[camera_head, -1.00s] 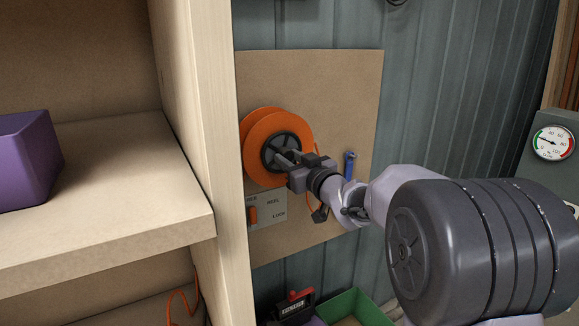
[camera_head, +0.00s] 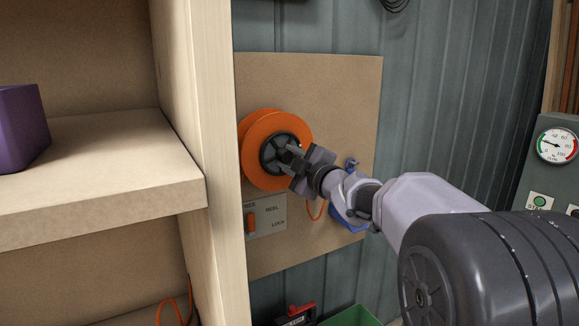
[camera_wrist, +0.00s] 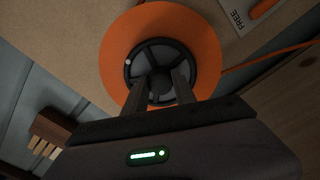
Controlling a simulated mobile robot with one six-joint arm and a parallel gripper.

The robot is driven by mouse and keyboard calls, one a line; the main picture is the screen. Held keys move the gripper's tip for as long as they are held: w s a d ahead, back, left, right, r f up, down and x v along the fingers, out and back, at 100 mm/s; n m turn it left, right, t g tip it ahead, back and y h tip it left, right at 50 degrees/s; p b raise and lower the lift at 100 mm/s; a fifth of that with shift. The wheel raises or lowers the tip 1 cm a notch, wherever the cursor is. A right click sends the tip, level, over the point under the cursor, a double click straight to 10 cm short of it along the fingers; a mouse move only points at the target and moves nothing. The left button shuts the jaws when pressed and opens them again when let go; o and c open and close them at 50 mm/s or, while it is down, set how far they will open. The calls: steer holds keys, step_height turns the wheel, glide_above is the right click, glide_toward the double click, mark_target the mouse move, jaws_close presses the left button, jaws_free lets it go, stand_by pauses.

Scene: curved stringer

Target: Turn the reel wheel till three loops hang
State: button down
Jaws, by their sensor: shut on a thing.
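The orange reel wheel (camera_head: 257,121) with a dark spoked hub (camera_head: 270,152) is mounted on a tan board (camera_head: 340,80). My gripper (camera_head: 290,157) is shut on the hub. In the wrist view both fingers (camera_wrist: 160,92) reach the middle of the hub (camera_wrist: 160,50), with the orange wheel (camera_wrist: 120,45) around it. Orange cord (camera_head: 316,213) hangs in one visible loop below the wheel; my arm hides the area to its right. In the wrist view the cord (camera_wrist: 265,65) leaves the wheel's side. A lock plate (camera_head: 270,228) below carries an upright orange lever (camera_head: 252,223).
A wooden shelf (camera_head: 100,195) with a purple box (camera_head: 20,130) stands close on the left. Blue parts (camera_head: 348,220) show behind my wrist. A green bin (camera_head: 352,316) and a red-handled item (camera_head: 300,312) are below. A gauge panel (camera_head: 553,185) is at right.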

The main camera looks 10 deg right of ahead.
steer(key=n+b, duration=0.2)
steer(key=n, duration=0.2)
steer(key=shift+f+n, duration=0.1)
steer(key=shift+n, duration=0.2)
steer(key=shift+n+b, duration=0.6)
steer(key=shift+n, duration=1.7)
steer(key=c, duration=1)
jaws_free()
steer(key=p+v, duration=0.3)
steer(key=v, duration=1.4)
steer(key=shift+s+r, duration=0.2)
